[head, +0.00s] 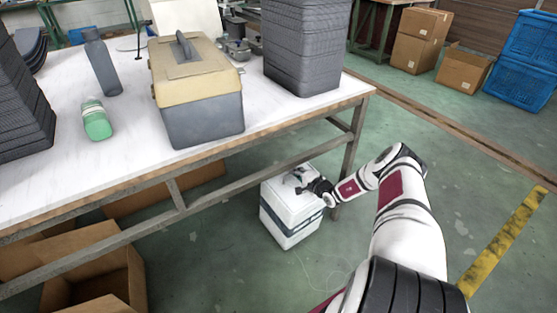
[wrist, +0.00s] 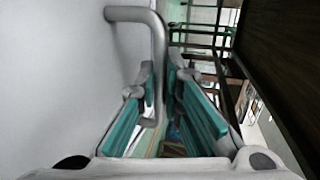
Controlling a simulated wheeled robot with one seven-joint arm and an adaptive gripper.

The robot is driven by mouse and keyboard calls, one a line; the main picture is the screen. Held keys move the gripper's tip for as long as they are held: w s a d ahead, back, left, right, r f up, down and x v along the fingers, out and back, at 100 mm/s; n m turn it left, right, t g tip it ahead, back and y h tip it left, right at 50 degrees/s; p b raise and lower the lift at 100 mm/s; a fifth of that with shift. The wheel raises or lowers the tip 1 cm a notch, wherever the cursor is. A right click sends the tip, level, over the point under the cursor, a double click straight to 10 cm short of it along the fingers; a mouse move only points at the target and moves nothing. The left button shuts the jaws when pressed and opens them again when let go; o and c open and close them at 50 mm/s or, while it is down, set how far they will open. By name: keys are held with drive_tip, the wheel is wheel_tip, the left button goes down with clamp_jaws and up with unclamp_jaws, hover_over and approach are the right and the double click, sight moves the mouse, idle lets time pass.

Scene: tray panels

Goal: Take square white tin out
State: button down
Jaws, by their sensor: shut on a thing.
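In the wrist view the tin's white side (wrist: 55,85) fills the left, and a grey bent handle (wrist: 158,45) runs down between the teal-padded fingers of my gripper (wrist: 165,105). The gripper is shut on the handle. The exact contact is partly hidden by the fingers.
The workbench (head: 180,165) overhangs close by, its leg (head: 348,160) right beside the tin. A beige-and-grey toolbox (head: 203,120), a bottle (head: 102,62) and black stacked trays (head: 303,50) stand on it. An open cardboard box (head: 85,255) lies left. Floor to the right is open beyond my arm.

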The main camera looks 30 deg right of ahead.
drive_tip(key=shift+f+p+v, duration=0.25)
drive_tip(key=shift+p+v, duration=0.6)
drive_tip(key=shift+v, duration=0.45)
drive_tip(key=shift+f+p+v, duration=0.2)
drive_tip(key=shift+p+v, duration=0.6)
drive_tip(key=shift+v, duration=0.55)
drive_tip(key=shift+f+p+v, duration=0.25)
drive_tip(key=shift+p+v, duration=0.6)
drive_tip(key=shift+v, duration=0.45)
drive_tip(key=s+p, duration=0.8)
drive_tip(key=s, duration=1.8)
drive_tip(key=shift+d+p, duration=0.3)
drive_tip(key=shift+p, duration=0.05)
drive_tip(key=shift+s+f, duration=0.1)
